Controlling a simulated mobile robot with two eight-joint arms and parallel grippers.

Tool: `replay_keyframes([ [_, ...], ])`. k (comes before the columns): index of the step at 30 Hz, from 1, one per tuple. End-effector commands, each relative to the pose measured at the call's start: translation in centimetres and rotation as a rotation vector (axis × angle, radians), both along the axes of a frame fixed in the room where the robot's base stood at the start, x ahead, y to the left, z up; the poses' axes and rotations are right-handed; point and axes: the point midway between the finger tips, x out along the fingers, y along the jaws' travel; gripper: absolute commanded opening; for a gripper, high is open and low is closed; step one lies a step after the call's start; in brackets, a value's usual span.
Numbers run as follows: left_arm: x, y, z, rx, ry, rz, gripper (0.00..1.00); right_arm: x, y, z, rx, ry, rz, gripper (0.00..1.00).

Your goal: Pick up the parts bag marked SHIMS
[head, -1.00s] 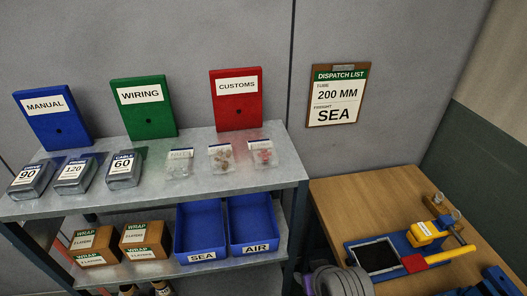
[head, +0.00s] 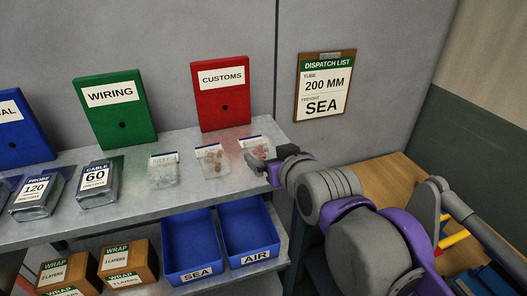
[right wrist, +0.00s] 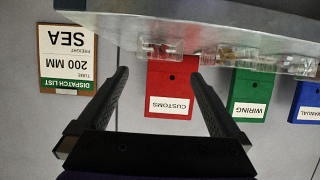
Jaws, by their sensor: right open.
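Three small clear parts bags lie in a row on the grey shelf top. The left bag (head: 163,171) holds pale contents, the middle bag (head: 212,160) brownish ones, the right bag (head: 256,149) reddish ones. Their labels are too small to read, so I cannot tell which is marked SHIMS. My right gripper (head: 274,162) is open beside the right bag, at the shelf's right end, and partly hides that bag. In the upside-down right wrist view, the right bag (right wrist: 160,48) shows beyond the open fingers (right wrist: 158,76), apart from them. My left gripper is not in view.
Blue, green (head: 115,110) and red (head: 221,95) boxes stand behind the bags. Dark cases, including CABLE 60 (head: 97,185), sit to the left. Blue SEA (head: 192,245) and AIR (head: 249,230) bins are below. A wooden table (head: 385,175) stands right.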

Motion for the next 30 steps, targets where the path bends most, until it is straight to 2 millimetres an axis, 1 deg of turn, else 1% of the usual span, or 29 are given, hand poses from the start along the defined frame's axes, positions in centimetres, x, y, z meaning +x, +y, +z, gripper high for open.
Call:
replay_keyframes([
  [1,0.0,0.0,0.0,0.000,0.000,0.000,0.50,0.9,0.3,-0.4,0.000,0.000,0.000,1.00],
  [3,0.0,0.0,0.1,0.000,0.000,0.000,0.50,1.8,0.6,-0.7,0.000,0.001,0.000,1.00],
  [11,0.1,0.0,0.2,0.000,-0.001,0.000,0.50,3.6,1.2,-1.7,-0.001,0.002,-0.001,1.00],
  [15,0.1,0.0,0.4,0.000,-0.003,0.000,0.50,5.5,1.7,-2.7,0.000,0.002,-0.001,1.00],
  [19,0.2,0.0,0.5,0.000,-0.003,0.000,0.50,6.9,2.2,-3.3,-0.001,0.002,-0.001,1.00],
  [22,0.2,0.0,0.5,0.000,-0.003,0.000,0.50,7.4,2.4,-3.6,-0.001,0.002,-0.001,1.00],
  [28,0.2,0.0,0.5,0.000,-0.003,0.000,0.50,7.4,2.4,-3.6,-0.001,0.002,-0.001,1.00],
  [29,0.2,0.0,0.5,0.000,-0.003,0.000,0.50,7.4,2.4,-3.6,-0.001,0.002,-0.001,0.98],
  [30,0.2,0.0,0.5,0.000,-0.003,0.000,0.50,7.4,2.4,-3.6,-0.001,0.002,-0.001,0.91],
])
